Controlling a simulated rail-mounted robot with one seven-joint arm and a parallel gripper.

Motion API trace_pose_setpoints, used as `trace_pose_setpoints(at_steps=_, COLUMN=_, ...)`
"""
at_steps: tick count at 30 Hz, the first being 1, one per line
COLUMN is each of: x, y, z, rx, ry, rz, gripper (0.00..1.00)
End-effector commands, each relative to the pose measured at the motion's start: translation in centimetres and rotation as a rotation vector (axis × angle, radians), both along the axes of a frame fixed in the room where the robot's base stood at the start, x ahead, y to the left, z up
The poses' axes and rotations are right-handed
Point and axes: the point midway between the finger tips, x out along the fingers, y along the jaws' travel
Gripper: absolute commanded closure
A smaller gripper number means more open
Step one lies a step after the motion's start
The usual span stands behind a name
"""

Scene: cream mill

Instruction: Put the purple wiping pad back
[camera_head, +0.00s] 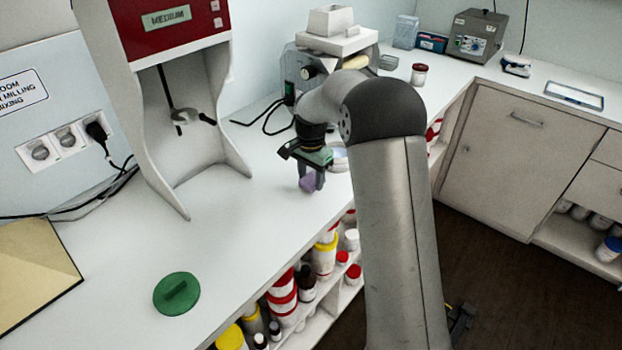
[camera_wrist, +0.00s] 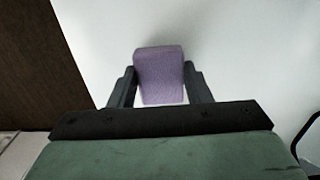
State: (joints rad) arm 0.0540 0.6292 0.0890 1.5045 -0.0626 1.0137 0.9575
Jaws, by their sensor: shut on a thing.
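The purple wiping pad (camera_wrist: 160,75) is a small block held between the two fingers of my gripper (camera_wrist: 160,85). In the head view my gripper (camera_head: 313,180) points down over the white counter, and the purple pad (camera_head: 307,184) shows at its fingertips. The pad is close to the counter top; I cannot tell whether it touches it. A faint shadow lies beside the pad in the wrist view. No holder for the pad can be made out.
A grey-and-red machine (camera_head: 180,110) stands to the left. A green lid with a handle (camera_head: 177,294) lies at the front left. Shelves of jars (camera_head: 325,256) are below the counter's edge. The counter between is clear.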

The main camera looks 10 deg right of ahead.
Motion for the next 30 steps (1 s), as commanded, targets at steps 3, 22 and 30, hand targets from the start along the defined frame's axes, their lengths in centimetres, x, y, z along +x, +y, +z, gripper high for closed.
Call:
trace_pose_setpoints(at_steps=3, x=0.0, y=0.0, z=-1.2, rx=0.001, ry=0.001, rz=0.000, gripper=0.77)
trace_pose_setpoints(at_steps=22, x=0.0, y=0.0, z=-1.6, rx=0.001, ry=-0.001, rz=-0.001, gripper=0.34)
trace_pose_setpoints(at_steps=30, x=0.1, y=0.0, z=-0.2, rx=0.000, ry=-0.005, rz=-0.001, gripper=0.34)
